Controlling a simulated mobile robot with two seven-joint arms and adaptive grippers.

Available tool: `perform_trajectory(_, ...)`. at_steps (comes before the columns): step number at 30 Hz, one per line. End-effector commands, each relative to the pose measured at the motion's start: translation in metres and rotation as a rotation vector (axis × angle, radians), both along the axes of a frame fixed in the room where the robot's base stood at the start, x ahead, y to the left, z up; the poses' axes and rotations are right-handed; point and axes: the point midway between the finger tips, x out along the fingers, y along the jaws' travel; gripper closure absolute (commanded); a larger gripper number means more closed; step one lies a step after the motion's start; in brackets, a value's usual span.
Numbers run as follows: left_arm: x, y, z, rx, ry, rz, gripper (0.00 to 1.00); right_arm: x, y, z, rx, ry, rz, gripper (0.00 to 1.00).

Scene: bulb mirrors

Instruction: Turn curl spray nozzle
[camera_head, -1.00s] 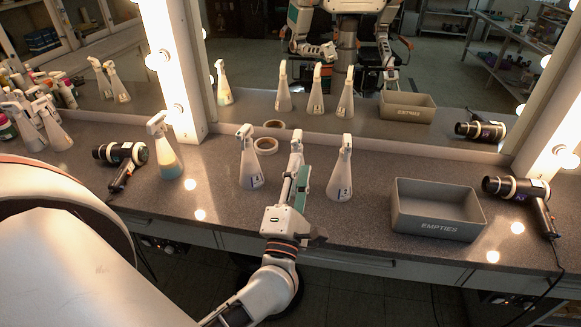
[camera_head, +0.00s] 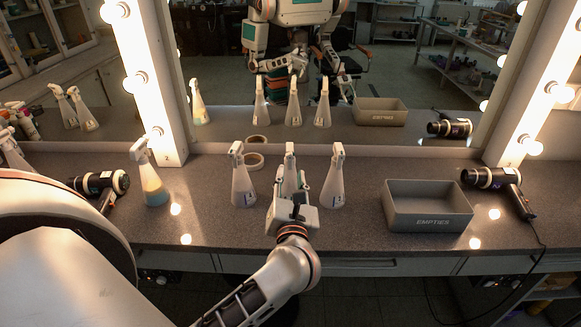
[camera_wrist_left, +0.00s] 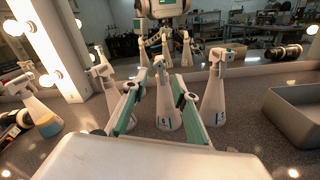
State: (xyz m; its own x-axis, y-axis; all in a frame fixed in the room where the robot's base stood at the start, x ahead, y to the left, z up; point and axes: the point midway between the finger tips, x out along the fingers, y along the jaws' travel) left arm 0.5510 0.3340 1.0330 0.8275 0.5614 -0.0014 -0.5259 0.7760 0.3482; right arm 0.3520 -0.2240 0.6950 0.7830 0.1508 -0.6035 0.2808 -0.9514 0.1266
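Three white spray bottles with trigger heads stand upright in a row on the grey counter: a left one (camera_head: 242,185), a middle one (camera_head: 290,160) and a right one (camera_head: 333,182). Their labels are too small to read, so I cannot tell which is the curl spray. My left gripper (camera_head: 291,184) is in front of the middle bottle and hides its lower body. In the wrist view, its two green-padded fingers are apart, with the middle bottle (camera_wrist_left: 166,108) showing between them and its nozzle in clear view. Contact cannot be told. My right gripper shows directly in neither view.
A grey bin marked EMPTIES (camera_head: 428,222) stands to the right, with a hair dryer (camera_head: 497,180) beyond it. A part-filled spray bottle (camera_head: 152,182) and another dryer (camera_head: 100,183) are at left.

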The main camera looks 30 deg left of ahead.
Motion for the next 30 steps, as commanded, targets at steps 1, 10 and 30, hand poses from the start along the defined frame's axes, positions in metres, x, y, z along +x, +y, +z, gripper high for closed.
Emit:
perform_trajectory(1,0.005,0.003,0.001,0.002,-0.001,0.000,0.72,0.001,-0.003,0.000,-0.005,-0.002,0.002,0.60)
perform_trajectory(10,0.031,0.022,0.001,0.004,0.000,0.001,0.72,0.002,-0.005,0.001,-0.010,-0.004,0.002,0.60)
perform_trajectory(30,0.055,0.038,0.000,0.003,0.001,0.001,0.72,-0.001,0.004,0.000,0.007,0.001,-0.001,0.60)
